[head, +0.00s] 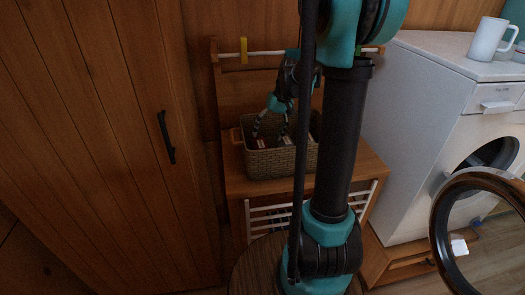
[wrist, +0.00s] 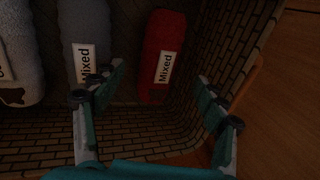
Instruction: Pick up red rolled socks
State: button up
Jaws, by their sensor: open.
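The red rolled socks (wrist: 163,42), with a white label reading "Mixed", lie in the woven basket (wrist: 60,130) near its right wall in the wrist view. A small red patch of them (head: 263,143) shows inside the basket (head: 272,164) in the head view. My gripper (head: 270,136) is open and points down into the basket. In the wrist view my gripper (wrist: 161,74) has one finger on each side of the near part of the red socks. Nothing is between the fingers' grip surfaces that I can see touching them.
A blue-grey roll (wrist: 86,35) labelled "Mixed" lies left of the red socks, close to my left finger. A pale grey roll (wrist: 22,50) lies farther left. The basket wall is close on the right. A white washing machine (head: 415,110) stands right of the wooden stand (head: 235,180).

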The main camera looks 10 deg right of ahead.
aim_at(264, 145)
jog(key=shift+x, duration=3.45)
jog(key=shift+s, duration=0.15)
jog(key=c, duration=1.3)
jog(key=shift+r, duration=0.1)
